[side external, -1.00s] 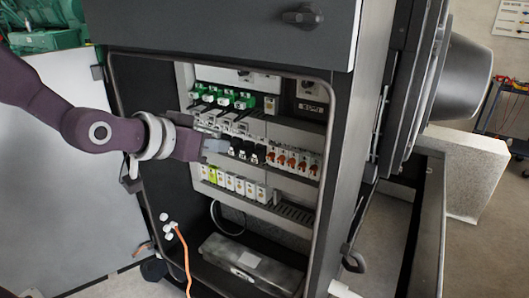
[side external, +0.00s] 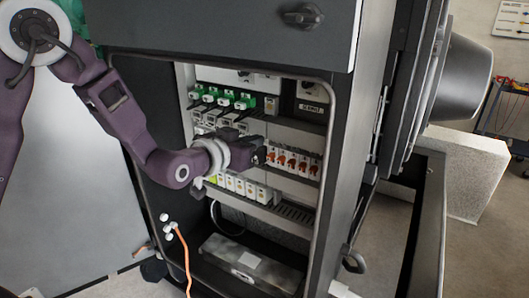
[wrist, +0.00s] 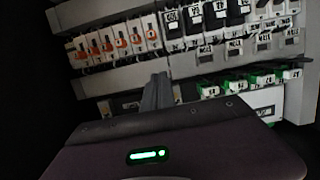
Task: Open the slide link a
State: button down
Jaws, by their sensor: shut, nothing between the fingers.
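My gripper (side external: 262,156) is inside the open cabinet, in front of the middle terminal row, just left of the orange-tabbed terminals. In the wrist view its grey fingers (wrist: 158,90) are together and empty, pointing at the rows. The wrist view shows a row of orange-tabbed terminals (wrist: 121,41), which also show in the side view (side external: 294,161). Beside them are black-topped labelled blocks (wrist: 205,18). I cannot tell which piece is slide link a. In the side view my gripper hides the black-topped blocks. Contact with the row cannot be told.
The cabinet frame (side external: 327,190) surrounds the opening. An orange cable (side external: 184,258) hangs at the lower left.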

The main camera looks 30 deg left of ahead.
send_over(268, 159)
jog(key=s, duration=0.1)
notch_tip(268, 159, down, 2)
jog(key=shift+s, duration=0.15)
notch_tip(268, 159, down, 2)
jog(key=shift+s+f, duration=0.1)
jog(key=shift+f, duration=0.5)
jog(key=shift+f, duration=0.1)
jog(key=shift+f, duration=1.1)
jog(key=s+r, duration=0.7)
jog(key=s, duration=0.2)
jog(key=shift+s, duration=0.35)
jog(key=shift+a, duration=0.1)
